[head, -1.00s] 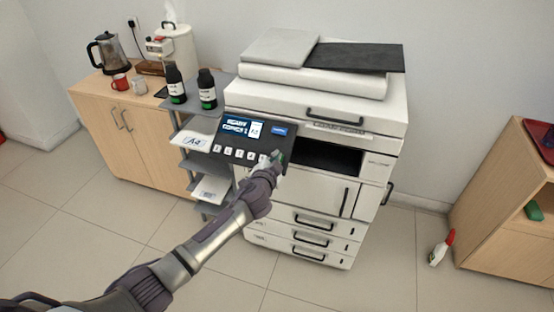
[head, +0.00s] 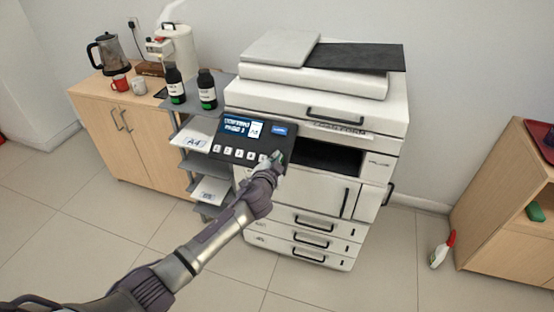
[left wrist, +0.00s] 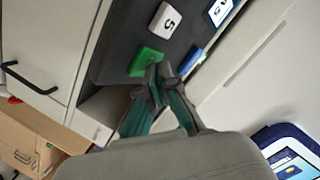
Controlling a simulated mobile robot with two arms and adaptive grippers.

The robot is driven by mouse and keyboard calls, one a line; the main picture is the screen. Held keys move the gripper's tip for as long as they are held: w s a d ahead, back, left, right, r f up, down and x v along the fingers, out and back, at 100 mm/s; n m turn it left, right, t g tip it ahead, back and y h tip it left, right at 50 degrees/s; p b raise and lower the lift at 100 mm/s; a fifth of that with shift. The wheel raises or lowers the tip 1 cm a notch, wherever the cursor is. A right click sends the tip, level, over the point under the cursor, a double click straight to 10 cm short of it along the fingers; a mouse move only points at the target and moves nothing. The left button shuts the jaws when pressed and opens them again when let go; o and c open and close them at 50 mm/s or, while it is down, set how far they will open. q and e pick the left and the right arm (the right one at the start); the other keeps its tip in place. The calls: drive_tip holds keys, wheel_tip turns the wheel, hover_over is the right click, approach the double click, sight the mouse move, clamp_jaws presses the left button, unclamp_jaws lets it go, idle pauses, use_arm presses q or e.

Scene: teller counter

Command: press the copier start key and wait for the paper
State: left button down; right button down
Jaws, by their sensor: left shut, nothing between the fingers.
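The white copier (head: 285,185) stands against the wall. Its dark control panel (head: 226,139) carries a lit blue screen (head: 240,126) and a row of white number keys. In the left wrist view the green start key (left wrist: 146,61) sits at the end of the row, next to the white key marked 5 (left wrist: 164,20). My left gripper (head: 275,160) is shut and empty, its fingertips (left wrist: 158,75) right at the green key's edge; I cannot tell whether they touch it. The gripper partly hides the key in the head view. The dark output slot (head: 325,157) shows no paper. My right gripper is not in view.
Left of the copier is a grey shelf rack (head: 195,146) with paper and two dark bottles. A wooden cabinet (head: 133,143) holds a kettle, mugs and a coffee machine.

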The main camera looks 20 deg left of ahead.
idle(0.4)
use_arm(q)
drive_tip(key=shift+s+r+p, duration=0.5)
drive_tip(key=shift+r+p, duration=0.2)
drive_tip(key=shift+p, duration=0.15)
drive_tip(key=s+r+p, duration=0.1)
drive_tip(key=r+p, duration=0.1)
drive_tip(key=p, duration=0.1)
drive_tip(key=s+r+p, duration=0.1)
drive_tip(key=r, duration=0.1)
drive_tip(key=shift+s+a+r+p, duration=0.1)
drive_tip(key=shift+s+p, duration=0.2)
drive_tip(key=shift+p, duration=0.05)
idle(0.3)
